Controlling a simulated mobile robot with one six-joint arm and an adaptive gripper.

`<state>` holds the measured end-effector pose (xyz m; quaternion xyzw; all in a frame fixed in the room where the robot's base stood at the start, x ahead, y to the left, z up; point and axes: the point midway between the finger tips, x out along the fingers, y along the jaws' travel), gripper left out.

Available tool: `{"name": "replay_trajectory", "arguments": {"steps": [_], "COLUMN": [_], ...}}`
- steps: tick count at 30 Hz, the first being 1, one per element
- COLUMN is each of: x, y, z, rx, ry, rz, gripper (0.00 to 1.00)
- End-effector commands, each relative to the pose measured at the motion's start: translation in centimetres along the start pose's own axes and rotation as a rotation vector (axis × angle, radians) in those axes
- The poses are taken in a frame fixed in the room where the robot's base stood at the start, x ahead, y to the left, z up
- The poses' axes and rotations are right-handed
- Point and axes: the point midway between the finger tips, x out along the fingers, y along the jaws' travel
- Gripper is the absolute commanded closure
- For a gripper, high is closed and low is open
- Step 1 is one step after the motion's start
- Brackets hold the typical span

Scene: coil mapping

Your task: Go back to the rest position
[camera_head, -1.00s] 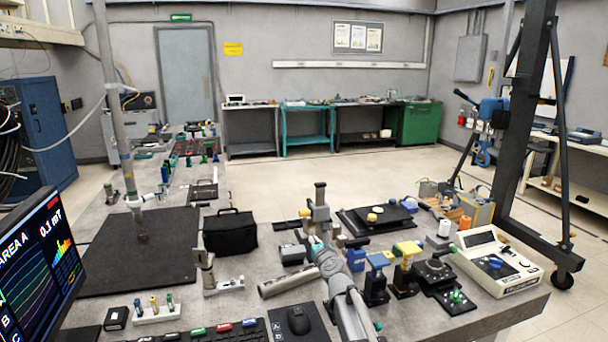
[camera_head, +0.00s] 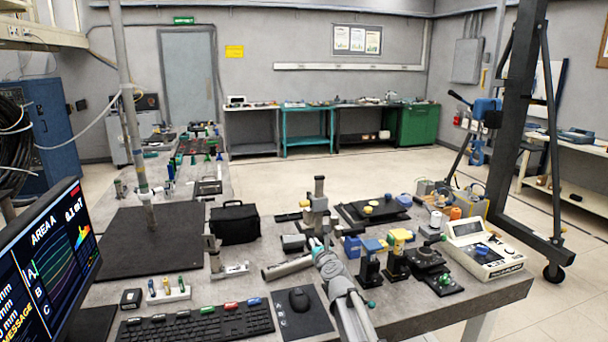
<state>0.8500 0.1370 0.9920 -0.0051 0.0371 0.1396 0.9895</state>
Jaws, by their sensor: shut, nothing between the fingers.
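My arm (camera_head: 345,295) rises from the bottom edge of the head view, right of the mouse, and reaches forward over the workbench (camera_head: 250,285). Its grey links with teal caps are strongly foreshortened and narrow to a teal-and-grey far end, close to a grey upright stand (camera_head: 319,205). I cannot make out the gripper's fingers there; the arm's own links seem to hide them. Nothing is seen carried by the arm. Whether the far end touches the stand or is only in line with it, I cannot tell.
A monitor (camera_head: 50,265), keyboard (camera_head: 195,325) and mouse (camera_head: 299,299) are in front. A black case (camera_head: 235,222), blue and yellow fixtures (camera_head: 370,262) and a white meter (camera_head: 483,250) crowd the bench. A pole (camera_head: 132,120) stands left; a black hoist frame (camera_head: 520,110) stands right. Open floor lies beyond.

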Motion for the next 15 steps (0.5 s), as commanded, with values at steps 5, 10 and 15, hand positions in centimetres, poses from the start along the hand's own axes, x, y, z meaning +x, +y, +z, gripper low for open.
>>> {"name": "replay_trajectory", "arguments": {"steps": [5,10,15], "x": [-0.2,-0.6,-1.3], "y": [0.1,0.4,0.8], "z": [0.0,-0.2,-0.5], "rx": [-0.021,-0.104,-0.215], "ry": [0.005,0.027,0.054], "rz": [0.007,0.035,0.074], "gripper": [1.0,1.0,1.0]}}
